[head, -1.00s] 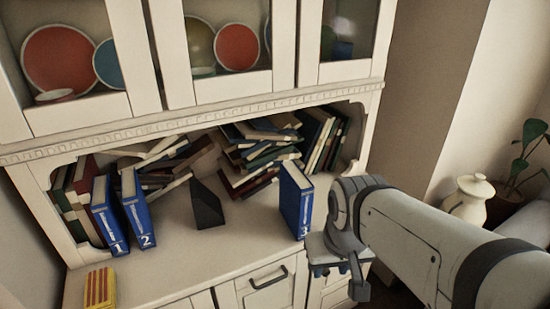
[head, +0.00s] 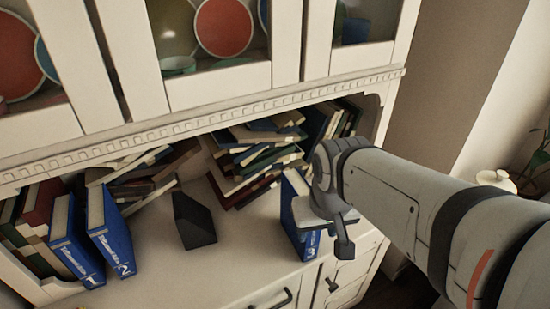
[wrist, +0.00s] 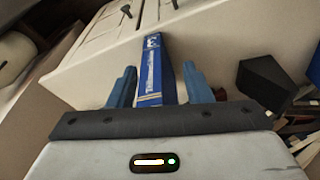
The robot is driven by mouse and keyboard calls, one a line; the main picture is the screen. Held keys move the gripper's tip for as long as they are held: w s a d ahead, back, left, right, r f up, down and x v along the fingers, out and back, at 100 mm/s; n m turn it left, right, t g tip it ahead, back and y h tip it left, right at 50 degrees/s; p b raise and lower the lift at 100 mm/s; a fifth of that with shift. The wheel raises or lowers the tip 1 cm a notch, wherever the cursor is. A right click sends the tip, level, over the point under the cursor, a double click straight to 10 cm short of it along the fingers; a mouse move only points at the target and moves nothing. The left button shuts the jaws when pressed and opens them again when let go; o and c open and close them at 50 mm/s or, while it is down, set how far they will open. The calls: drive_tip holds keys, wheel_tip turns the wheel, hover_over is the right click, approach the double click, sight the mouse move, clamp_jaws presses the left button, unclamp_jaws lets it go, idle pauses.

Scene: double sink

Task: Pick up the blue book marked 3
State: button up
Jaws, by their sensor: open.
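The blue book marked 3 (head: 295,235) stands upright on the cabinet counter near its front right edge. My gripper (head: 325,215) is in front of its upper part in the head view and hides some of it. In the wrist view the book's blue spine (wrist: 152,75) shows between my two blue fingers, and my gripper (wrist: 158,82) is open around it with a gap on each side. Whether a finger touches the book cannot be told.
Blue books marked 1 (head: 72,243) and 2 (head: 109,233) stand at the left. A dark wedge-shaped bookend (head: 192,222) stands left of book 3. Piled books (head: 255,155) lie behind. The glass-doored upper cabinet (head: 240,90) overhangs the shelf.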

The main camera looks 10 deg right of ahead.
sight(302, 190)
drive_tip(key=o, duration=0.4)
drive_tip(key=shift+n+g, duration=0.6)
drive_tip(key=w+p, duration=0.1)
drive_tip(key=w, duration=0.1)
drive_tip(key=w+r+p, duration=0.1)
drive_tip(key=w+p, duration=0.1)
drive_tip(key=w+r+p, duration=0.1)
drive_tip(key=w, duration=0.1)
drive_tip(key=shift+d+r+p, duration=0.15)
drive_tip(key=shift+d+p, duration=0.05)
drive_tip(key=shift+p, duration=0.15)
drive_tip(key=shift+c, duration=0.2)
drive_tip(key=shift+n+g, duration=0.6)
drive_tip(key=w+p, duration=0.2)
drive_tip(key=w, duration=0.1)
drive_tip(key=w+f+p, duration=0.1)
drive_tip(key=w+p, duration=0.1)
drive_tip(key=w, duration=0.1)
drive_tip(key=shift+w+a+f, duration=0.1)
drive_tip(key=shift+w, duration=0.1)
drive_tip(key=shift+w+f+p, duration=0.35)
drive_tip(key=shift+p, duration=0.05)
wheel_tip(302, 190, down, 8)
drive_tip(key=p, duration=0.1)
drive_tip(key=shift+w+r, duration=0.15)
drive_tip(key=shift+w, duration=0.1)
